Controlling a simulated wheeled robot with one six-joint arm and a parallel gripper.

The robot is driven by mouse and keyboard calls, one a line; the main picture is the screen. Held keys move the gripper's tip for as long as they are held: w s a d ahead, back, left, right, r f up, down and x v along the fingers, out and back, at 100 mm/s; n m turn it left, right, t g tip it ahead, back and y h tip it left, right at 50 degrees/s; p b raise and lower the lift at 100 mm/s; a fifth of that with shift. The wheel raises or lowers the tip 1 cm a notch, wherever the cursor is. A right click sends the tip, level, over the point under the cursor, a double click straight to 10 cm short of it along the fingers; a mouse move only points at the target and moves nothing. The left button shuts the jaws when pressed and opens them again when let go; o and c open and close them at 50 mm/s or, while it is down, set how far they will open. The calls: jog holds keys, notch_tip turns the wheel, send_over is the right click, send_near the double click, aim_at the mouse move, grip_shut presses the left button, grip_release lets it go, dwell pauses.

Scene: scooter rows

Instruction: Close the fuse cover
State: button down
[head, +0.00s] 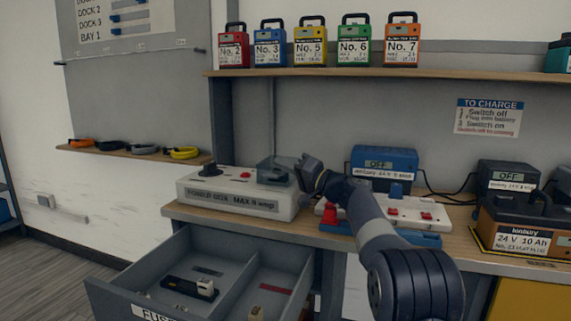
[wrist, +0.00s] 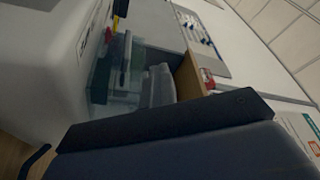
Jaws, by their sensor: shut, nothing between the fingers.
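The white power box (head: 238,194), labelled "MAX 5 amp", stands on the left end of the bench. Its clear, grey-tinted fuse cover (head: 266,168) is at the right part of its top and appears raised. My gripper (head: 285,162) is shut and empty, at the right side of the cover; I cannot tell whether they touch. In the wrist view the cover (wrist: 103,72) shows beside the white box wall, next to my pale fingers (wrist: 160,86). The fuse seat under the cover is hard to make out.
An open drawer (head: 205,285) below the box holds a fuse block (head: 190,287) and small loose parts. Right of my gripper are a white board with red switches (head: 415,212), a blue charger (head: 384,162) and a battery (head: 520,230). Several coloured battery packs line the shelf (head: 400,73) above.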

jog(key=shift+s+f+b, duration=0.1)
jog(key=shift+f+b, duration=0.3)
jog(key=shift+f, duration=0.45)
notch_tip(320, 180, up, 6)
jog(key=f+p, duration=0.1)
jog(key=p, duration=0.1)
jog(key=s+d+f, duration=0.3)
jog(key=s+d, duration=0.1)
jog(key=d, duration=0.4)
jog(key=shift+d, duration=0.25)
jog(key=shift+f, duration=0.1)
